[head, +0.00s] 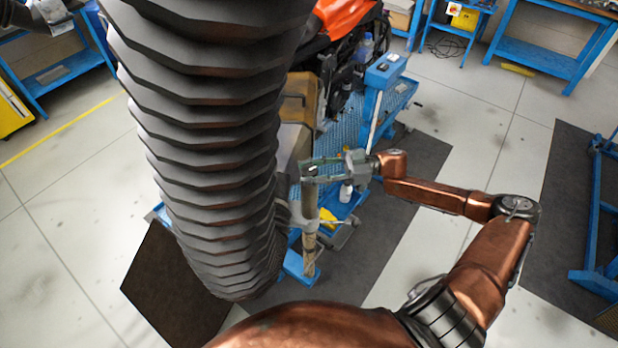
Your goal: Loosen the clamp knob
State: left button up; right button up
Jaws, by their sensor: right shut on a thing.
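My right gripper (309,170) reaches in from the right, at the top of an upright post (309,220) beside the blue motorcycle stand (350,207). Its jaws are shut on a small part at the post's top, which I take to be the clamp knob. The fingers cover most of that part, so its shape and how tight it is cannot be seen. My left gripper is not in view.
An orange motorcycle (345,17) stands on the blue stand behind the post. A blue control box (385,70) rises to its right. Dark mats lie on the pale floor. A blue frame (597,220) stands at the right; workbenches line the back.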

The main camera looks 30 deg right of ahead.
jog(key=shift+f+n+g+y+b, duration=0.1)
jog(key=shift+n+g+y+b, duration=0.3)
jog(key=shift+n+g+b, duration=0.45)
jog(key=shift+g, duration=0.35)
jog(key=shift+a, duration=0.1)
jog(key=o, duration=1.2)
jog(key=shift+d, duration=0.5)
jog(key=v, duration=1.1)
jog(key=shift+s, duration=0.15)
